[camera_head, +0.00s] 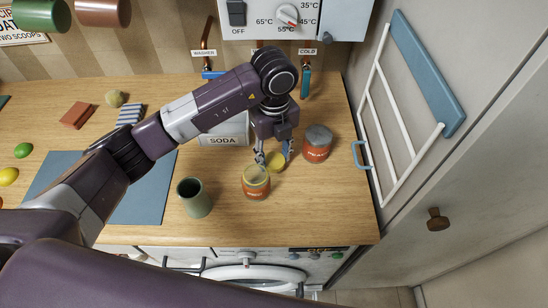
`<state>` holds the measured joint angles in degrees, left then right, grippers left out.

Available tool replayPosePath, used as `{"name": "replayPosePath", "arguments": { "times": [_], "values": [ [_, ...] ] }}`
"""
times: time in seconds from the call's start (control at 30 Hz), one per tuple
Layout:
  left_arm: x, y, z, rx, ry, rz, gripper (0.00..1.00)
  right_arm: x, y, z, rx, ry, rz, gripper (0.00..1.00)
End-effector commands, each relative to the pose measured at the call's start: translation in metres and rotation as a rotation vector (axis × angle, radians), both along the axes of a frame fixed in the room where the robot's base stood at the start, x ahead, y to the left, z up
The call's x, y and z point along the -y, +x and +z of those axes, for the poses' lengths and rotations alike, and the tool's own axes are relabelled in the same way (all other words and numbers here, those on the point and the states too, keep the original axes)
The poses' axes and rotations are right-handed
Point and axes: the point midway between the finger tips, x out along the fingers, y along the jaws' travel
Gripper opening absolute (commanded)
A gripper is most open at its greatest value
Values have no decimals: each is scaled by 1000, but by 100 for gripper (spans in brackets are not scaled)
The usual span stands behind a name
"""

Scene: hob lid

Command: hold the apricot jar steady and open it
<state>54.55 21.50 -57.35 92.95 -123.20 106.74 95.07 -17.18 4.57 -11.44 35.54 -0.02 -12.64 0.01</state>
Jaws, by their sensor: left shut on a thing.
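My left gripper (274,158) reaches down over the counter, its fingers shut on a round yellow lid (276,163). The lid is just behind and to the right of a glass jar with an orange label (256,185), which I take to be the apricot jar. The jar stands upright on the wood, and its top looks open, with a pale rim. I cannot tell whether the lid touches the jar's rim. A second jar with a grey lid and a red label (317,146) stands upright to the right. My right gripper is not in view.
A grey-green cup (194,198) stands left of the jar, near the blue mat (150,205). A soda box (224,136) is behind, partly hidden by my arm. The counter's right front corner (335,215) is clear. A white towel rail (383,120) is on the right.

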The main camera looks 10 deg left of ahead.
Motion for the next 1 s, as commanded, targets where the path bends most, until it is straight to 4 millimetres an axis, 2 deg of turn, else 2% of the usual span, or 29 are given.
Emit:
{"name": "replayPosePath", "arguments": {
  "times": [0.13,0.5,0.53,0.57,0.93,1.0],
  "values": [
    [0,0,-18,-1,-1,1,11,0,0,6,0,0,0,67],
    [0,0,-24,1,0,0,11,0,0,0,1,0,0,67],
    [0,0,-23,1,0,0,43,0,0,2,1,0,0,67],
    [0,0,-22,1,-1,0,46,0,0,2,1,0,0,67],
    [0,0,-17,1,-1,1,47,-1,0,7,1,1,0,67],
    [0,1,-12,4,-2,0,47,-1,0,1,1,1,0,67]
  ]
}}
